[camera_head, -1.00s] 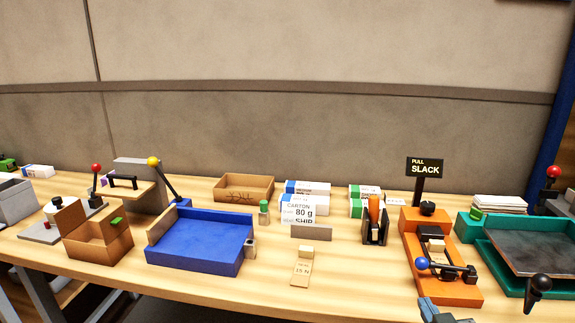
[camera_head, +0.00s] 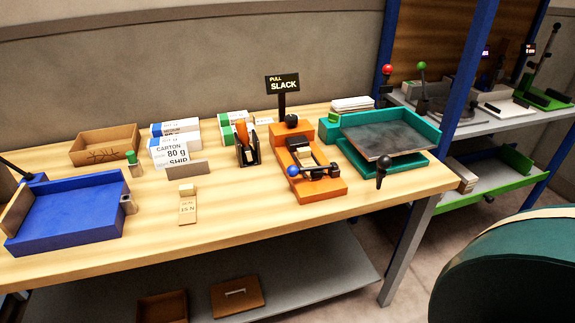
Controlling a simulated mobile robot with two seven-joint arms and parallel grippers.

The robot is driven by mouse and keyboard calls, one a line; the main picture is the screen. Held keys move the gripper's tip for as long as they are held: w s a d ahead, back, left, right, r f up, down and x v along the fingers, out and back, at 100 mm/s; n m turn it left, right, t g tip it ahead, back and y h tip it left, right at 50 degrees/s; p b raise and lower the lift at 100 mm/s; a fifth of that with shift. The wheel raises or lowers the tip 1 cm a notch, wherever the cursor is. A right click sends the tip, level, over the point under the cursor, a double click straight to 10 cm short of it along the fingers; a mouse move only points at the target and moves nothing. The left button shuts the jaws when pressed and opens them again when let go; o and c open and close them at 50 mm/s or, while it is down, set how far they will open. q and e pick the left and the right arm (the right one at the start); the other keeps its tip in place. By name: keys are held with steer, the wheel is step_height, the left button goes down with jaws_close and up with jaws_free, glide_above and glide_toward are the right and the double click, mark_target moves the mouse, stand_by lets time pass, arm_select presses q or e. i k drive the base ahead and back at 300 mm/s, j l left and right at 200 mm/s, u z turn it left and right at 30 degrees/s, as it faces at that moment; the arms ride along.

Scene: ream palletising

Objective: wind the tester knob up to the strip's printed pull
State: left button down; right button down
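The orange tester (camera_head: 325,187) stands on the bench right of centre. Its black knob (camera_head: 291,121) sits on the raised rear block. The black sign (camera_head: 282,84) above it reads "PULL SLACK". A blue-ball lever (camera_head: 293,171) and a black crossbar lie across its front, by a small pale block (camera_head: 303,155). A tan card (camera_head: 187,208) printed "15 N" lies on the bench to the left, with a pale block at its top end. I cannot tell whether a strip is clamped in the tester. Neither gripper is in view.
A teal tray press (camera_head: 425,128) stands close right of the tester, and a black holder (camera_head: 247,155) close left. A blue tray (camera_head: 65,215), an open carton (camera_head: 105,145) and wrapped reams (camera_head: 175,128) lie further left. A large rounded dark teal thing (camera_head: 510,275) fills the lower right.

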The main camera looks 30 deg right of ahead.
mark_target(291, 120)
steer(key=k+l+z, duration=0.1)
steer(key=z, duration=0.35)
steer(key=l+z, duration=0.25)
steer(key=z, duration=0.25)
steer(key=i+l+z, duration=0.4)
steer(key=j, duration=0.1)
